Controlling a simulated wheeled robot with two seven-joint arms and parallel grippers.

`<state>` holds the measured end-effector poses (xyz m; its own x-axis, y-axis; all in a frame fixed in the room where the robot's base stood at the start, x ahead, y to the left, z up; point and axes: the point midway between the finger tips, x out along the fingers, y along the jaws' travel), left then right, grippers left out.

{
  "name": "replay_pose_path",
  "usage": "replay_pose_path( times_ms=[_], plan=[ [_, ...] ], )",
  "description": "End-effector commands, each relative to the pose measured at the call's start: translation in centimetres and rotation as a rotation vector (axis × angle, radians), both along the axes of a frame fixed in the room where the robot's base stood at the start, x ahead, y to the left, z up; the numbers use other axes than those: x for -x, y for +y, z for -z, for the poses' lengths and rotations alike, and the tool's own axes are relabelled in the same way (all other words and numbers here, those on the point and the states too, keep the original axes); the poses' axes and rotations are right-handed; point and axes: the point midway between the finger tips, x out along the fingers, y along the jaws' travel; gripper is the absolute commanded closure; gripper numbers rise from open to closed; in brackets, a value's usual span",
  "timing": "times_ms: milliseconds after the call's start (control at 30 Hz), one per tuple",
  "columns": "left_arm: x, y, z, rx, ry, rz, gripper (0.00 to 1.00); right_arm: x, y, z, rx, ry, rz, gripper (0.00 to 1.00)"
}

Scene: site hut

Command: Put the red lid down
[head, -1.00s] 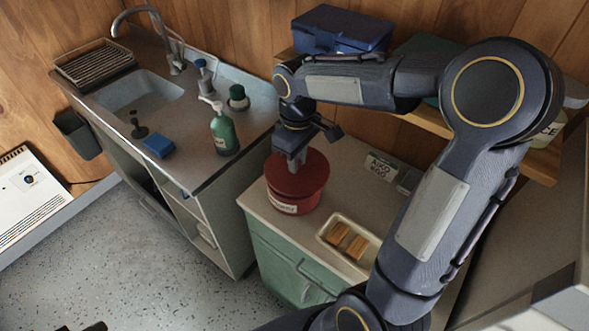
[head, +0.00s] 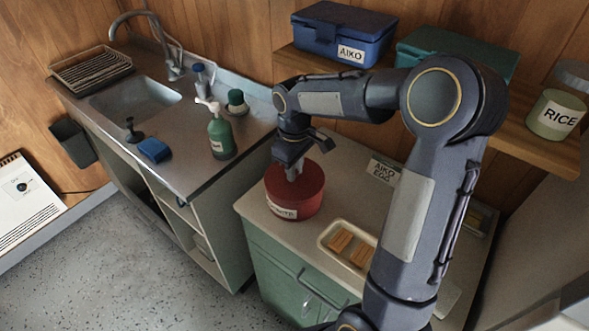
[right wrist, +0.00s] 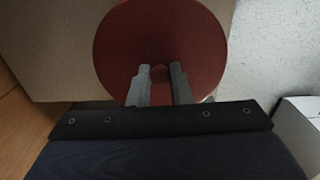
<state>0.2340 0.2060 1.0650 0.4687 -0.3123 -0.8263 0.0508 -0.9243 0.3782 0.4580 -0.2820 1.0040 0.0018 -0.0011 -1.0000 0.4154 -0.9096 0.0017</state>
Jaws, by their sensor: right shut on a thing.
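The red lid (right wrist: 160,35) is a round disc that fills the upper middle of the right wrist view, with a small knob at its centre. My right gripper (right wrist: 160,75) is shut on that knob, one finger on each side. In the head view the right gripper (head: 293,172) points down over the red tin (head: 290,208), which stands upright with a white label on the counter. The lid covers the tin's top and looks level; I cannot tell whether any gap is left between them. My left gripper is not in view.
A cream tray (head: 328,240) with brown blocks lies right of the tin, near the green cabinet's front edge. A white sign (head: 384,171) stands behind. A shelf above holds a blue box (head: 335,35) and a rice tin (head: 553,115). The sink counter is at left.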

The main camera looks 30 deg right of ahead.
Motion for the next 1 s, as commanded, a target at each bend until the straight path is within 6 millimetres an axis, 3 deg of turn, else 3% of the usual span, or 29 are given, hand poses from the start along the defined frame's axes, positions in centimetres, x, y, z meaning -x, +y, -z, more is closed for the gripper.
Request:
replay_pose_path(
  times_ms=[167,200,333,667,1000],
  plan=[
    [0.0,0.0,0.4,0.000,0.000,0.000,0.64,0.0,0.0,0.6,0.000,0.001,0.000,1.00],
    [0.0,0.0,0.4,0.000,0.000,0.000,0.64,0.0,0.0,0.5,0.000,0.000,0.000,0.78],
    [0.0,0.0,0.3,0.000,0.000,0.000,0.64,0.0,0.0,0.5,0.000,0.000,0.000,0.61],
    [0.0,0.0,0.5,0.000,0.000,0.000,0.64,0.0,0.0,0.4,0.000,-0.001,0.001,0.60],
    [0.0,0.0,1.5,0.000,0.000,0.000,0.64,0.9,0.2,-4.7,-0.001,-0.004,-0.002,0.60]
  ],
)
